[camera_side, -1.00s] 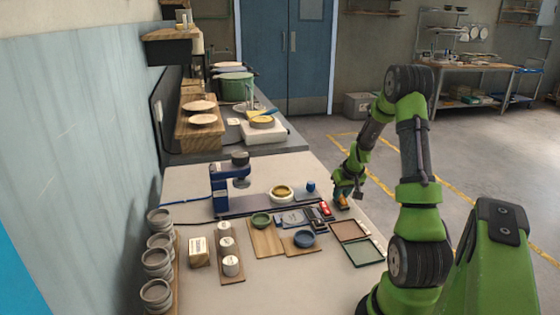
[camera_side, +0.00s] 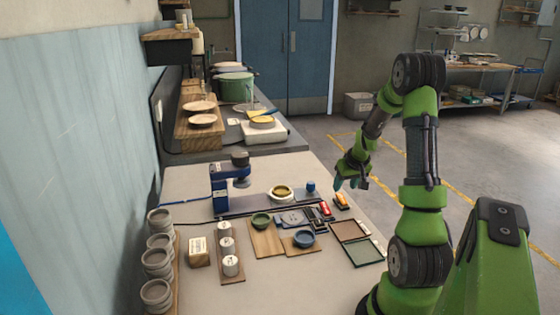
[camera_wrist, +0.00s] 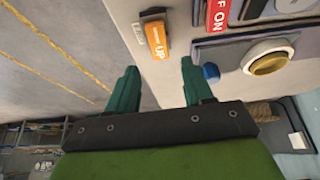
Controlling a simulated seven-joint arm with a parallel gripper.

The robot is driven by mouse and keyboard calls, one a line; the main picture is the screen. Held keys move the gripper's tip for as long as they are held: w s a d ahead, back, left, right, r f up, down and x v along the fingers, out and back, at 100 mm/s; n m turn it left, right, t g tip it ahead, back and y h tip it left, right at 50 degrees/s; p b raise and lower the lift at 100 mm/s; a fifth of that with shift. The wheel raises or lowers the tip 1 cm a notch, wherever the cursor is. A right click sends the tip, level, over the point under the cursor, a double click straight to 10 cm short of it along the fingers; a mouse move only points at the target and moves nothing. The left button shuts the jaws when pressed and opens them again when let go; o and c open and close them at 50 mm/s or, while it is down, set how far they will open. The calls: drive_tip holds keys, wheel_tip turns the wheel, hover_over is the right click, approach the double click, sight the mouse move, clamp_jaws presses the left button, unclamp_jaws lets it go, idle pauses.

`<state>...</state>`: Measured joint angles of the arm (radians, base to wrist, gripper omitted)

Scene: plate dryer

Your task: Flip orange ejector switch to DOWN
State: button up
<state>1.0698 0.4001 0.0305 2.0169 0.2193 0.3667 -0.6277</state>
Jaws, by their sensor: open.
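The orange ejector switch (camera_side: 342,201) sits at the right edge of the table in the side view. In the wrist view the orange switch (camera_wrist: 155,40) shows the word UP on its face, with a small pale label beside it. My gripper (camera_side: 350,184) is just above and behind the switch in the side view, apart from it. In the wrist view my gripper (camera_wrist: 158,66) has its two green fingers spread wide with nothing between them, and the switch lies beyond the fingertips.
A red switch (camera_side: 325,209) marked ON in the wrist view stands left of the orange one. Two framed trays (camera_side: 365,252) lie nearer the camera. Floor is open beyond the table edge.

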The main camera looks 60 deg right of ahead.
drive_tip(key=v, duration=1.2)
drive_tip(key=w+a+r+t+y, duration=0.1)
drive_tip(key=w+a+r, duration=0.15)
drive_tip(key=a, duration=0.75)
drive_tip(key=w+a+r+t+y, duration=0.1)
drive_tip(key=w+a, duration=0.2)
drive_tip(key=a, duration=0.6)
drive_tip(key=s+a+r+n+y, duration=0.1)
drive_tip(key=a+n, duration=0.1)
drive_tip(key=a, duration=0.7)
drive_tip(key=s+a+r+n+t+y, duration=0.1)
drive_tip(key=s+a+r+n+y, duration=0.1)
drive_tip(key=a, duration=0.8)
drive_tip(key=shift+r+n+t+y, duration=0.3)
drive_tip(key=shift+n, duration=0.2)
drive_tip(key=shift+o, duration=0.5)
